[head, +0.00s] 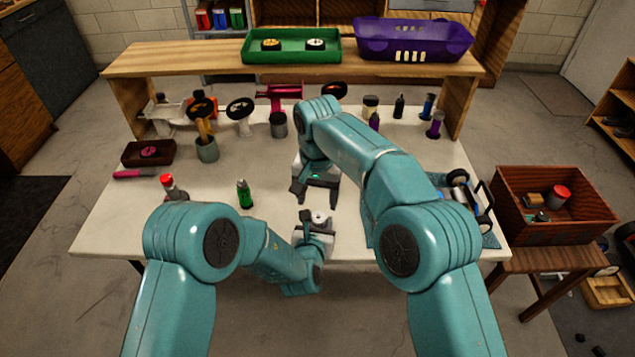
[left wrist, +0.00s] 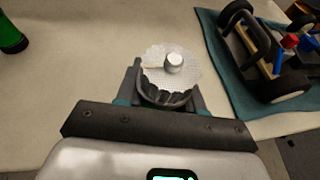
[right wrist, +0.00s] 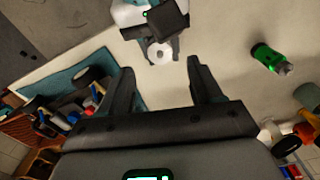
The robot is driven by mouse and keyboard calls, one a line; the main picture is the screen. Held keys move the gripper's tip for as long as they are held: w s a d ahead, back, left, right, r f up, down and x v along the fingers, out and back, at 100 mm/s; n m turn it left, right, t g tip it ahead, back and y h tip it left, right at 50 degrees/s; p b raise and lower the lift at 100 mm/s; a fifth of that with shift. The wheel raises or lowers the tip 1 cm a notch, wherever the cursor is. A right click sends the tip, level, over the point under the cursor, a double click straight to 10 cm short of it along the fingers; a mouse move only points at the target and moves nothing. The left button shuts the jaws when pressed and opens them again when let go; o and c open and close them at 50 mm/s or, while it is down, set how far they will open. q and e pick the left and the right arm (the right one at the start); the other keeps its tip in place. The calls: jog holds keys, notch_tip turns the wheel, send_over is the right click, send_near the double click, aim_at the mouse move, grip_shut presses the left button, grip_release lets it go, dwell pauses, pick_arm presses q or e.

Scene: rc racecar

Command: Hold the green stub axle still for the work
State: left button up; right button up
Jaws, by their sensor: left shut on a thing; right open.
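My left gripper (head: 318,228) is shut on a round part (head: 319,216) just above or at the front of the table. In the left wrist view the part (left wrist: 172,65) has a pale, speckled disc face, a short silver stub in the middle and a dark ribbed side between the fingers (left wrist: 166,92). My right gripper (head: 317,197) is open and empty, just beyond the held part. In the right wrist view the part (right wrist: 160,53) shows ahead of the open fingers (right wrist: 160,66).
A toy car (left wrist: 275,55) sits on a teal mat (left wrist: 222,62) at the table's right. A green bottle (head: 244,195) and a red-capped bottle (head: 170,187) stand left. Tools and cups line the back. A wooden crate (head: 555,222) stands right of the table.

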aim_at(317, 216)
notch_tip(317, 216, up, 6)
jog(key=shift+f, duration=0.1)
dwell(0.4)
pick_arm(q)
jog(key=o, duration=1.2)
jog(key=shift+c, duration=0.2)
jog(key=v, duration=1.2)
jog(key=shift+r, duration=0.1)
